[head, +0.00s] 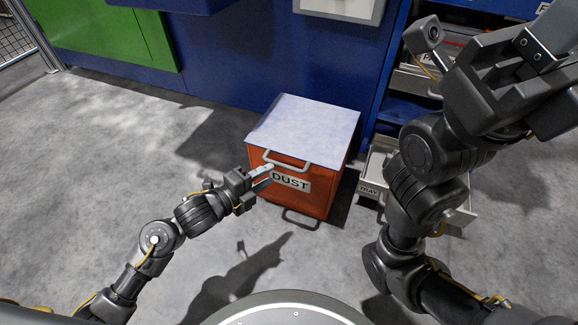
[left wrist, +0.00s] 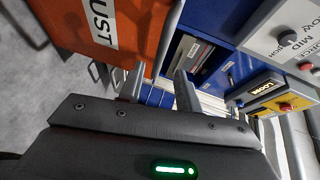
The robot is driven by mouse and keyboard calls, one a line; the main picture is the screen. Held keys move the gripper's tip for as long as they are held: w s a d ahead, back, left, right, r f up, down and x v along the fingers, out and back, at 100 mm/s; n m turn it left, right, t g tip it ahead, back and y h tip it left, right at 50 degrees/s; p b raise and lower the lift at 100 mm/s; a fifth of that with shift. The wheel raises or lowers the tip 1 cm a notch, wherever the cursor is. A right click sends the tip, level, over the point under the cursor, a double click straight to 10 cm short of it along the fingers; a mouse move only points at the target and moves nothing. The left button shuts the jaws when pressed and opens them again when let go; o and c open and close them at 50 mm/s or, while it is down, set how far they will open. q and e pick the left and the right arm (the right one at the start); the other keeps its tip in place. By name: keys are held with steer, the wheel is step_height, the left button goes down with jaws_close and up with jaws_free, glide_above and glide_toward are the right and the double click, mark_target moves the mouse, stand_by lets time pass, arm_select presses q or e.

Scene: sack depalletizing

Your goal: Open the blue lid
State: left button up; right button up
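The lid (head: 306,121) is a pale bluish-white panel lying closed on an orange bin (head: 318,199) labelled DUST. A grey bar handle (head: 287,165) sits at the lid's front edge. My left gripper (head: 266,178) is at the bin's front left, close to this handle; I cannot tell whether they touch. In the left wrist view its two fingers (left wrist: 160,88) stand apart, with the orange bin (left wrist: 138,22) beyond them. My right gripper (head: 540,80) is raised high at the right, away from the bin; its finger opening is unclear.
A lower bar handle (head: 300,218) is on the bin's front. An open drawer labelled TRAY (head: 369,189) stands right of the bin beside blue shelving (head: 405,108). A blue wall (head: 235,60) is behind. The grey floor (head: 120,150) at the left is clear.

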mark_target(282, 167)
arm_select(q)
steer(key=b+x, duration=0.3)
steer(key=x, duration=0.4)
steer(key=shift+w+d+f+b, duration=0.15)
steer(key=shift+f+b, duration=0.05)
steer(key=shift+b, duration=0.15)
steer(key=shift+w+d, duration=0.45)
steer(key=shift+w, duration=0.05)
steer(key=shift+c, duration=0.2)
jaws_close()
